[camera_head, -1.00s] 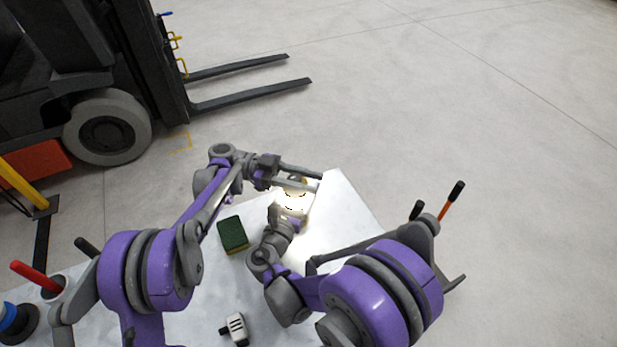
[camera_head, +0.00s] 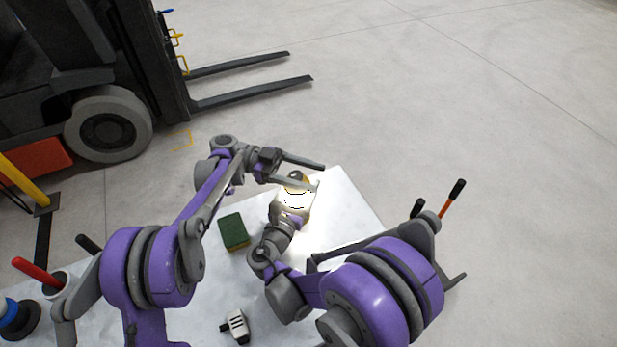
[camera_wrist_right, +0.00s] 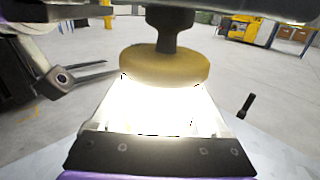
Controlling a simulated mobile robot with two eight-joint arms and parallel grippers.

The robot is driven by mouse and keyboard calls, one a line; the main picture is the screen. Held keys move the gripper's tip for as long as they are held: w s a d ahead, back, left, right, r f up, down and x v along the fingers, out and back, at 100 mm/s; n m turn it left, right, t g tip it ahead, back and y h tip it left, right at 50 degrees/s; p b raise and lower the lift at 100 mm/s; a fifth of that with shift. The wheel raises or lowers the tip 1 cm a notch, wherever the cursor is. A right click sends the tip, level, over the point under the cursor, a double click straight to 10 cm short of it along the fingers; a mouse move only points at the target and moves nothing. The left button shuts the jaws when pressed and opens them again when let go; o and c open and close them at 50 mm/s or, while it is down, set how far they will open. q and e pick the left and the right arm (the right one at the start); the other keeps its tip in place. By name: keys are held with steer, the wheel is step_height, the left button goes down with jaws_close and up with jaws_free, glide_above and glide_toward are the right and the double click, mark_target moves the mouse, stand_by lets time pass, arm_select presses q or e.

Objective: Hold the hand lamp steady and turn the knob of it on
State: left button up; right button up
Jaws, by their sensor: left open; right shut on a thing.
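The hand lamp (camera_head: 297,190) glows brightly near the table's far end. In the right wrist view its yellow round part (camera_wrist_right: 163,66) and dark stem (camera_wrist_right: 170,30) stand above the glare. My right gripper (camera_head: 288,213) is shut on the lamp, low on its near side; the glare hides the exact contact. My left gripper (camera_head: 321,177) is open, with its two long fingers reaching from the left across the lamp's top. I cannot tell whether they touch it. The knob cannot be made out clearly.
A green sponge (camera_head: 233,231) and a small white-and-black item (camera_head: 236,326) lie on the white table (camera_head: 345,222). A red-handled tool (camera_head: 38,272) stands at the left. A forklift (camera_head: 110,90) stands on the floor beyond. The table is bare right of the lamp.

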arm_select(q)
step_height(320, 180, up, 9)
stand_by(0.3)
steer(key=shift+f, duration=0.1)
arm_select(e)
steer(key=o, duration=1.6)
